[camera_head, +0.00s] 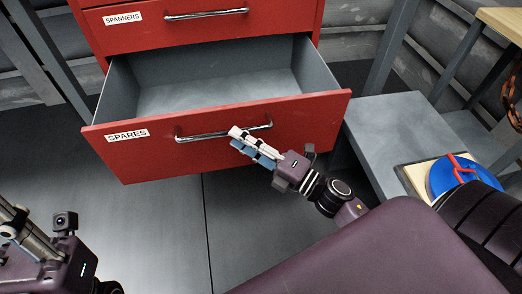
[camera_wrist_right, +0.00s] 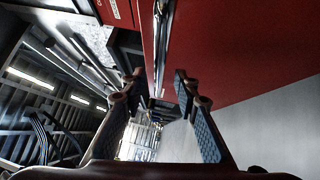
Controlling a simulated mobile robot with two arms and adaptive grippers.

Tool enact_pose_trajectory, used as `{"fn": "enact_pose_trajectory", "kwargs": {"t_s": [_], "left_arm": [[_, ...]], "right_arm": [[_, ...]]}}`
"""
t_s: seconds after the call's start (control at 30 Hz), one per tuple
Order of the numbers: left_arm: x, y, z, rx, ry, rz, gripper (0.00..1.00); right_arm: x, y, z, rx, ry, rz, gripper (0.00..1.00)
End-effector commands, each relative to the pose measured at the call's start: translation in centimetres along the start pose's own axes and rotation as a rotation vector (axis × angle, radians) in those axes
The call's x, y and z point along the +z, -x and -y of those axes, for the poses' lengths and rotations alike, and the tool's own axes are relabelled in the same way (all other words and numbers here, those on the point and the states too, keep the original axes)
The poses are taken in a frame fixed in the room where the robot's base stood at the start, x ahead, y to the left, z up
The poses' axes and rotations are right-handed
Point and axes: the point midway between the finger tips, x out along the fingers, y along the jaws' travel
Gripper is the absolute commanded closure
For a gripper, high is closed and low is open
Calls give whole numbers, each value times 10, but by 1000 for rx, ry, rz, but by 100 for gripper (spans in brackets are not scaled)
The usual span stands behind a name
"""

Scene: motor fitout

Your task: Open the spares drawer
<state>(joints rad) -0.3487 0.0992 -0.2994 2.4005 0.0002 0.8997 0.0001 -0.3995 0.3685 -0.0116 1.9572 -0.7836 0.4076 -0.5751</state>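The red drawer labelled SPARES (camera_head: 128,158) is pulled well out of the cabinet, and its grey inside looks empty. Its chrome handle (camera_head: 195,137) runs across the red front. My right gripper (camera_head: 238,138) is at the right part of this handle, in front of the drawer face. In the right wrist view its two fingers (camera_wrist_right: 158,84) are apart, with the chrome bar (camera_wrist_right: 162,45) lined up in the gap between them; contact cannot be made out. My left gripper (camera_head: 12,222) is at the lower left edge, partly cut off, away from the drawer.
The SPANNERS drawer (camera_head: 123,18) above is shut. A grey bench (camera_head: 385,125) stands close to the right, with a blue round object (camera_head: 452,178) holding a red piece on a board. Open floor (camera_head: 150,215) lies in front and to the left.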

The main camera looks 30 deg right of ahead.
Motion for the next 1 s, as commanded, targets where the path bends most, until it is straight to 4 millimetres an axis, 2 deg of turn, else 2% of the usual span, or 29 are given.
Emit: {"fn": "enact_pose_trajectory", "kwargs": {"t_s": [0.03, 0.2, 0.4, 0.57, 1.0], "left_arm": [[0, 0, 0, 0, 0, 1, 71], [0, 0, 0, 0, 1, 1, 71], [0, 0, 0, 0, 1, 2, 71], [0, 0, 0, 1, 1, 2, 71], [0, 1, 0, 1, 1, 2, 71]], "right_arm": [[-1, 12, 1, -4, -3, 1, 71], [0, 47, 1, -3, -4, 2, 71], [0, 72, 0, 0, -2, 1, 71], [0, 78, 0, 1, 0, 0, 71], [0, 78, 0, 1, 0, 0, 71]]}}
